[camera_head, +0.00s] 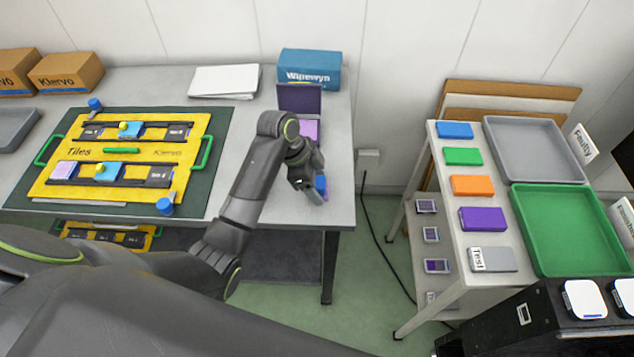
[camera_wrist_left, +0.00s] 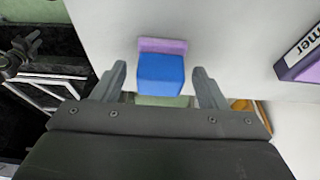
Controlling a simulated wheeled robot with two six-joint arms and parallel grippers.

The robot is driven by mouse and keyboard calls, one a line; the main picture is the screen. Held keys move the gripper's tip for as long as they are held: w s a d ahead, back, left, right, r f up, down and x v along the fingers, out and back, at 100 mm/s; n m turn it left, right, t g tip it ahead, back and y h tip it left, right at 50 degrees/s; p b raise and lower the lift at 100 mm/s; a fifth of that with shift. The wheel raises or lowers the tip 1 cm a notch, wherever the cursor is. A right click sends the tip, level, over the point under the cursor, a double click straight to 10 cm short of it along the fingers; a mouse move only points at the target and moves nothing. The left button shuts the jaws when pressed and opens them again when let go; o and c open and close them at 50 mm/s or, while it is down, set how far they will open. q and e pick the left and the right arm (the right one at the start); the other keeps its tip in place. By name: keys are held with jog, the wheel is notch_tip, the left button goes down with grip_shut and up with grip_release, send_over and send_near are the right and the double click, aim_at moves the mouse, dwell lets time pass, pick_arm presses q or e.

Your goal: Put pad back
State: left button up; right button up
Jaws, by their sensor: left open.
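A pad with a blue block handle and a lilac base (camera_head: 320,187) is at the right front edge of the grey table. In the left wrist view the blue block (camera_wrist_left: 160,74) and its lilac base (camera_wrist_left: 163,46) lie between the spread fingers of my left gripper (camera_wrist_left: 162,82), with a visible gap on each side. In the head view my left gripper (camera_head: 308,189) partly hides the pad. An open dark purple case (camera_head: 299,97) with a lilac inside (camera_head: 308,129) stands behind my arm. A purple-edged labelled box (camera_wrist_left: 300,58) shows at the wrist view's right.
A yellow tile board (camera_head: 130,152) on a green mat (camera_head: 213,125) fills the table's left. Papers (camera_head: 224,80) and a blue box (camera_head: 309,68) stand behind. A floor gap separates this table from the right stand with coloured blocks, a grey tray (camera_head: 535,148) and green tray (camera_head: 568,228).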

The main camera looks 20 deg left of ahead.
pick_arm(q)
jog(key=p+v, duration=0.1)
jog(key=v, duration=1)
jog(key=shift+a+r, duration=0.2)
jog(key=shift+r, duration=0.05)
jog(key=shift+s+f, duration=0.1)
